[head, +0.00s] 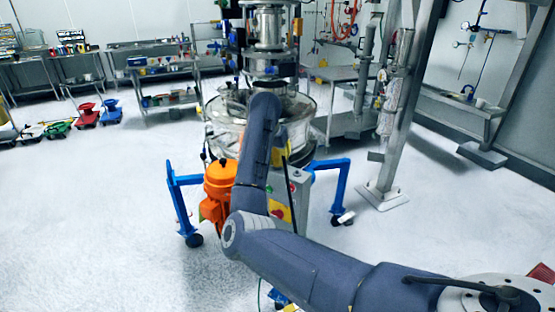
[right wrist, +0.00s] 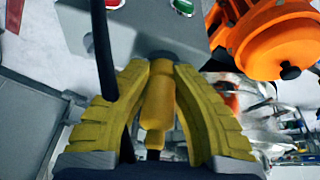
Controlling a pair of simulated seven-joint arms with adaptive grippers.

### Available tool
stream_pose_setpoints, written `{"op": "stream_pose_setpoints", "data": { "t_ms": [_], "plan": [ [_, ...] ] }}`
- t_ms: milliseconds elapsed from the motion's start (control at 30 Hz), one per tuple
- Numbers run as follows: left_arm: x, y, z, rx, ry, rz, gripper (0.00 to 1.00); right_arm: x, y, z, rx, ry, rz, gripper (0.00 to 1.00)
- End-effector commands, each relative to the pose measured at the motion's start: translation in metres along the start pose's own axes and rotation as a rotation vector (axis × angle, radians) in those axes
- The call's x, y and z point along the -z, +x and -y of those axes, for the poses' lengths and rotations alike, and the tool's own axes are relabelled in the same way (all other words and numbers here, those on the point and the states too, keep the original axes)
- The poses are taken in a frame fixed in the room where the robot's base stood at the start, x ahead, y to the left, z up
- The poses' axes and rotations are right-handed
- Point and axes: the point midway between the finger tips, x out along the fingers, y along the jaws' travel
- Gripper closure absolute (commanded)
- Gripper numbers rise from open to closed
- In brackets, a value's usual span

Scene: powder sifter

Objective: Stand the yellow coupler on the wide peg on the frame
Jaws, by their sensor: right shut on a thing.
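The yellow coupler (right wrist: 157,100) shows in the right wrist view as a yellow stepped cylinder, narrower at the end nearer the camera. My right gripper (right wrist: 165,66) is shut on it, with a ribbed yellow finger on each side. In the head view my right arm reaches up to the sifter frame; its forearm hides most of the gripper and the coupler. A dark grey rounded part (right wrist: 178,56) shows just past the fingertips; I cannot tell whether it is a peg or touches the coupler. I cannot pick out the wide peg. My left gripper is not in view.
The sifter stands on blue legs (head: 341,187) with castors. An orange motor (head: 218,184), also in the wrist view (right wrist: 274,42), and a grey control box (right wrist: 135,28) with buttons are close to the gripper. A steel post (head: 402,110) stands to the right.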

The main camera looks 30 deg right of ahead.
Motion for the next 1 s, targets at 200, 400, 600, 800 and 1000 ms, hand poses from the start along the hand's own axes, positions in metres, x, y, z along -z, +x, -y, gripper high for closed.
{"op": "stream_pose_setpoints", "data": {
  "t_ms": [200, 400, 600, 800, 1000],
  "plan": [
    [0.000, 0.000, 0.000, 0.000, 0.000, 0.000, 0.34, -0.001, 0.003, 0.000, -0.001, 0.000, 0.000, 1.00],
    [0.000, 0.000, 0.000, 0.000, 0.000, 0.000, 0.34, -0.001, 0.003, 0.000, -0.001, 0.000, 0.000, 0.65],
    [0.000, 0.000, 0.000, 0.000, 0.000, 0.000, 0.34, -0.001, 0.003, 0.000, -0.001, 0.000, 0.000, 0.55],
    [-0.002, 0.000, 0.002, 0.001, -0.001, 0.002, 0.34, -0.001, 0.001, 0.001, 0.001, -0.001, 0.000, 0.55],
    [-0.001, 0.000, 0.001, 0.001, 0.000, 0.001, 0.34, -0.001, -0.022, 0.002, 0.004, 0.000, -0.002, 0.55]
  ]
}}
